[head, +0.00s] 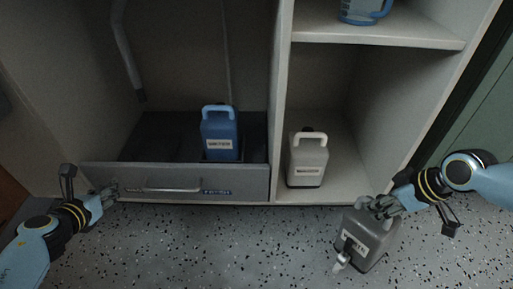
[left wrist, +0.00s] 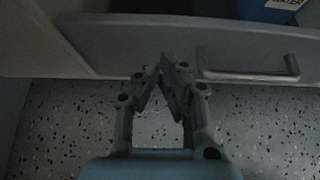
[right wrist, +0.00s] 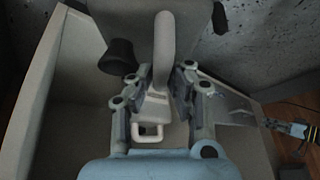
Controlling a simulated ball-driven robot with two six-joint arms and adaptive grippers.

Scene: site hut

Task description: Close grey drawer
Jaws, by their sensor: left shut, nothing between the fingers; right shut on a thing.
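The grey drawer (head: 105,178) is at the lower left of the cabinet, with a bar handle (head: 160,189) on its front. Its front looks about level with the cabinet's front edge; I cannot tell if a small gap is left. A blue jug labelled water (head: 219,131) stands upright inside. My left gripper (head: 112,191) is shut and empty, its tips at the drawer front, left of the handle. In the left wrist view the fingertips (left wrist: 170,65) overlap the front; contact is unclear. My right gripper (head: 382,204) is shut on the handle of a grey jug (head: 366,240).
A white jug (head: 307,160) stands in the open right compartment. A blue measuring cup (head: 364,10) sits on the shelf (head: 390,38) above it. The grey jug is in front of the cabinet, over the speckled floor (head: 210,250), which is clear between my arms.

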